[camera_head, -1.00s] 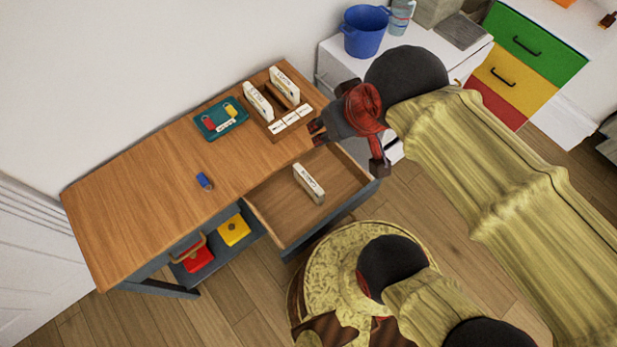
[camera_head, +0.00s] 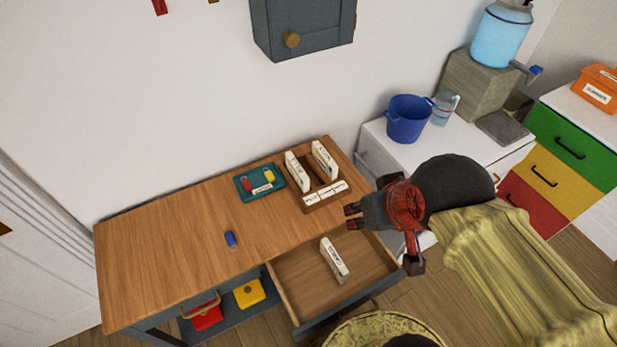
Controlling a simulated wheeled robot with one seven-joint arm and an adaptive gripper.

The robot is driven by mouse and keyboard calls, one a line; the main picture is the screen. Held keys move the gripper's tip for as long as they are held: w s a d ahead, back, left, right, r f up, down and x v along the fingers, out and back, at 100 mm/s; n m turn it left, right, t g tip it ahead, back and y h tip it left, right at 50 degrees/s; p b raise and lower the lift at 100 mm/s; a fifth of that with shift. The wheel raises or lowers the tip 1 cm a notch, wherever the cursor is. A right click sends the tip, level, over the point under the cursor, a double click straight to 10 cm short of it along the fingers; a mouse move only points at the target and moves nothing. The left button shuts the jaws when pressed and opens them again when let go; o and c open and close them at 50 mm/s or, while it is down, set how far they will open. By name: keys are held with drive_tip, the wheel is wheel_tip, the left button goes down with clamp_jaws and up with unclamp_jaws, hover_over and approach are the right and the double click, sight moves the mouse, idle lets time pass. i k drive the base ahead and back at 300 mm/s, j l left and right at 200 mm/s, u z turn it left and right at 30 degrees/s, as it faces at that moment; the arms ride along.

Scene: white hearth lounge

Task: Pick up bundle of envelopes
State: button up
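A white block-shaped bundle with a dark-lettered label (camera_head: 335,260) stands on edge in the open drawer (camera_head: 305,295) of the wooden table. Two similar white bundles, one on the left (camera_head: 297,172) and one on the right (camera_head: 325,160), stand in a brown wooden organizer (camera_head: 326,206) on the tabletop. The labels are too small to read, so I cannot tell which one is the envelopes. My gripper (camera_head: 383,240) is open and empty, its fingers spread above the drawer's right side, right of the bundle in it and apart from it.
A teal tray (camera_head: 241,193) with a red and a yellow item lies left of the organizer. A small blue object (camera_head: 231,240) lies on the tabletop (camera_head: 170,250). A blue bucket (camera_head: 407,122) stands on the white cabinet behind my arm. The tabletop's left side is clear.

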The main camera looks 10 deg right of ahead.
sight(337, 265)
drive_tip(key=k+j+z, duration=0.2)
drive_tip(key=z, duration=0.2)
drive_tip(key=k+j+z, duration=0.3)
drive_tip(key=z, duration=0.15)
drive_tip(key=k+j+z, duration=0.25)
drive_tip(key=z, duration=0.15)
